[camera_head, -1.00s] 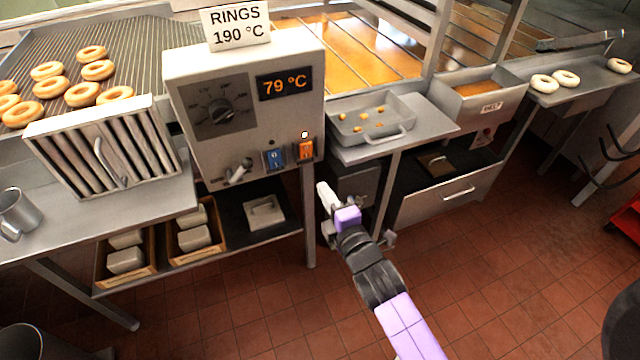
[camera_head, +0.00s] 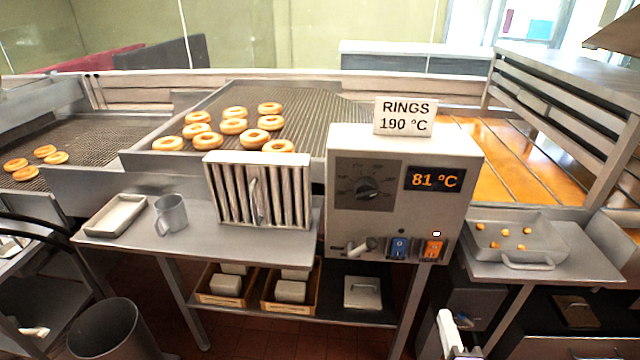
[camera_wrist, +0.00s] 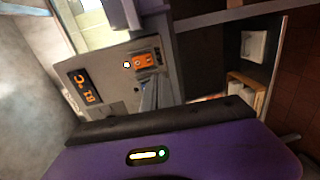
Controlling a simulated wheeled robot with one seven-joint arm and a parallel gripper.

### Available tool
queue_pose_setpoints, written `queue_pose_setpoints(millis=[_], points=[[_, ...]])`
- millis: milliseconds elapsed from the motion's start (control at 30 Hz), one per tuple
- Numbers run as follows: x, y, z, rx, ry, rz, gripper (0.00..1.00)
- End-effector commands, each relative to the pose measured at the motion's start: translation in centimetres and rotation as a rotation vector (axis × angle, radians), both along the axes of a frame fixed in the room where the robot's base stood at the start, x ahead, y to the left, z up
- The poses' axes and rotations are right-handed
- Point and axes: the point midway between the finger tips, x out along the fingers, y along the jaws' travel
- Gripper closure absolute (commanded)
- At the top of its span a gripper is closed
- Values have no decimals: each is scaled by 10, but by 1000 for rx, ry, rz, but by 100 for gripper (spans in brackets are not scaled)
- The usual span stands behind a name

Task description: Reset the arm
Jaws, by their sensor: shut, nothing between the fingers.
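My gripper (camera_head: 447,328) shows at the lower right of the head view, cut off by the bottom edge. It is shut and empty. It is below the control box (camera_head: 398,222) and just right of the rack legs, apart from the box. The box has a dial (camera_head: 366,188), a display (camera_head: 434,178) reading 81 °C, a blue switch (camera_head: 398,248) and a lit orange switch (camera_head: 433,249). In the wrist view the orange switch (camera_wrist: 144,61) and the display (camera_wrist: 83,88) appear tilted beyond my purple wrist. Most of my arm is out of the head view.
A tray of small orange pieces (camera_head: 487,258) stands on a shelf right of the box. A slatted metal unit (camera_head: 222,195), a mug (camera_head: 171,214) and a shallow tray (camera_head: 95,222) are on the left counter. A bin (camera_head: 108,330) stands on the floor. Rings lie on the rack behind.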

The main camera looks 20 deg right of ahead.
Motion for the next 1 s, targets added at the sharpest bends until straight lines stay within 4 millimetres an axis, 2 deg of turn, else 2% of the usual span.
queue_pose_setpoints(millis=[233, 367, 467, 633, 800, 1000], points=[[1, 1, 3, 79, -59, -3, 100], [-1, 4, 24, 261, -223, -2, 100], [-18, 23, 34, 466, -349, 22, 100], [-57, 71, 42, 829, -491, 80, 100], [-97, 111, 48, 1121, -539, 116, 100], [-146, 147, 55, 1387, -512, 130, 100]])
